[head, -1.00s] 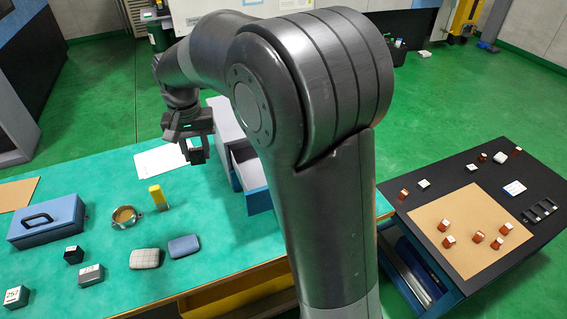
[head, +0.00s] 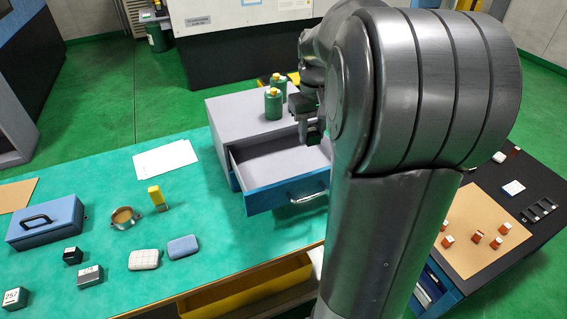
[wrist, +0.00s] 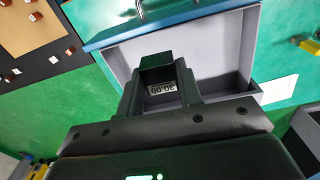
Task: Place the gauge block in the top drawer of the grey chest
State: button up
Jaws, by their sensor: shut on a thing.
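The grey chest (head: 250,117) stands on the green bench with its top drawer (head: 285,190) pulled out. The drawer has a blue front, a metal handle and a pale, empty-looking inside. My gripper (head: 312,132) is over the right part of the open drawer, near the chest's front. In the wrist view my gripper (wrist: 163,75) is shut on the gauge block (wrist: 162,88), whose marked face reads 30.00. The drawer (wrist: 213,45) lies below the fingers there. The fingers hide most of the block, and my arm hides the drawer's right end in the head view.
Two green bottles (head: 273,103) with yellow caps stand on the chest, close to my gripper. A blue toolbox (head: 46,222), yellow-topped item (head: 157,197), metal ring (head: 124,217) and several small blocks lie on the bench's left. A dark table stands at right.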

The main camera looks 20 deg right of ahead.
jog(key=s+d+f, duration=0.1)
jog(key=d+f, duration=0.1)
jog(key=f, duration=0.1)
jog(key=s+d+f, duration=0.1)
jog(key=shift+s+d+f, duration=0.35)
jog(key=shift+d, duration=0.05)
send_over(285, 177)
notch_tip(285, 177, down, 7)
jog(key=shift+s+f, duration=0.1)
jog(key=shift+f, duration=2.1)
jog(key=o, duration=1.2)
jog(key=shift+f, duration=0.15)
jog(key=shift+c, duration=0.2)
